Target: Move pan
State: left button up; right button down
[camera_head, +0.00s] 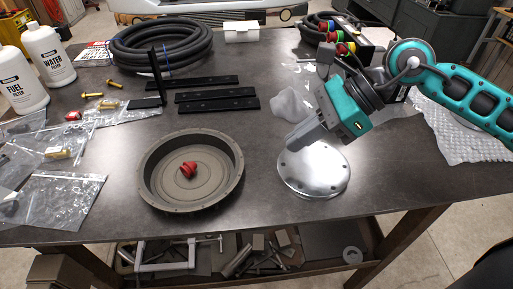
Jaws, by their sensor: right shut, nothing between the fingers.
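A round dark grey pan (223,187) with a raised rim sits on the table's front middle. A small red part (189,169) lies inside it. My right gripper (293,147) comes in from the right, shut and empty. Its fingers point down and left, to the right of the pan and apart from it. The fingers overlap the far edge of a shiny silver disc (315,172) in the picture; I cannot tell whether they touch it. My left gripper is not in view.
Black hoses (160,45) and flat black bars (215,93) lie behind the pan. White bottles (48,55), brass bolts and clear plastic bags (60,200) crowd the left. A crumpled white sheet (460,135) lies at right. The table's front edge is just before the pan.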

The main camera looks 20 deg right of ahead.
jog(key=x, duration=0.5)
jog(key=shift+a, duration=0.1)
jog(key=shift+w+a+p, duration=0.35)
jog(key=shift+a+p, duration=0.05)
jog(key=shift+a, duration=0.5)
jog(key=shift+w+a+p, duration=0.3)
jog(key=shift+a+p, duration=0.05)
jog(key=shift+a, duration=0.55)
